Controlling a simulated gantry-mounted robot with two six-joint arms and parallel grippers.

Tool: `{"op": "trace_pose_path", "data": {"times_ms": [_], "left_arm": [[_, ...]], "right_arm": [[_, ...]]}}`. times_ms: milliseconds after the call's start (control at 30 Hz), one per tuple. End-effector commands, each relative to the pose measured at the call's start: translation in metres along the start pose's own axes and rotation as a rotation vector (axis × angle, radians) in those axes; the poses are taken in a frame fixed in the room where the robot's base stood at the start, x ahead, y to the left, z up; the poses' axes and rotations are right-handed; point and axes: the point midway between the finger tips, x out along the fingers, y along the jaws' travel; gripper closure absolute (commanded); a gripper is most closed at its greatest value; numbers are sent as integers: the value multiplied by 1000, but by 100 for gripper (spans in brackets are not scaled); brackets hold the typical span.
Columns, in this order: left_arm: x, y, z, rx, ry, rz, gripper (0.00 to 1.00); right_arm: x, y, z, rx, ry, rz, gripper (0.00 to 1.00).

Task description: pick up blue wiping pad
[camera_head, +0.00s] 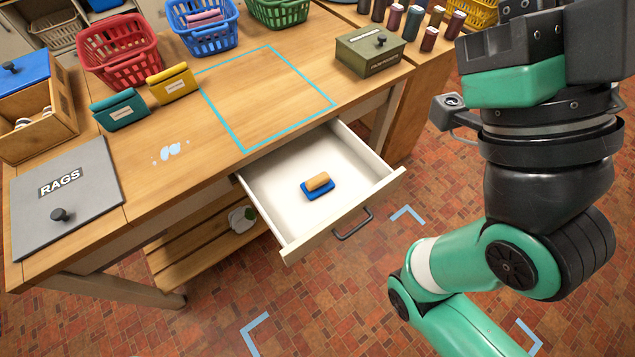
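A blue wiping pad (318,191) with a tan grip on top lies inside the open white drawer (272,186), near its middle. The drawer is pulled out from under the wooden table, and nothing else shows in it. A green and black arm of mine fills the right side of the view. Its gripper is not visible, and it stands apart from the drawer. My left gripper is not in view.
The drawer's dark handle (353,224) faces the open floor. The wooden table (190,130) holds a red basket (120,55), a blue basket (203,27), a green box (370,50), a grey RAGS lid (66,190) and small pale spots. A blue taped square is clear.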

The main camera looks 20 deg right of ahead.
Motion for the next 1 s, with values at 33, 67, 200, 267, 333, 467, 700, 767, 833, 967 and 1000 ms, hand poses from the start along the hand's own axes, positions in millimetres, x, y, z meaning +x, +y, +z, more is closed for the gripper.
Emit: {"op": "trace_pose_path", "data": {"times_ms": [33,67,200,267,333,467,700,767,833,967,1000], "left_arm": [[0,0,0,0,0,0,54],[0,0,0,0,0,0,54],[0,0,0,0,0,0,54],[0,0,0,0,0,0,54],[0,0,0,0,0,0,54],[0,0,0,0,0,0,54],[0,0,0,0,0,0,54],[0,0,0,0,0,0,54],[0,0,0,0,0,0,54],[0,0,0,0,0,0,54],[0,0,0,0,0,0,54]], "right_arm": [[0,0,0,0,0,0,100],[0,0,0,0,0,0,100],[0,0,0,0,0,0,100],[0,0,0,0,0,0,98],[0,0,0,0,0,0,86],[0,0,0,0,0,0,62],[0,0,0,0,0,0,19],[0,0,0,0,0,0,8],[0,0,0,0,0,0,0],[0,0,0,0,0,0,0],[0,0,0,0,0,0,0]]}}
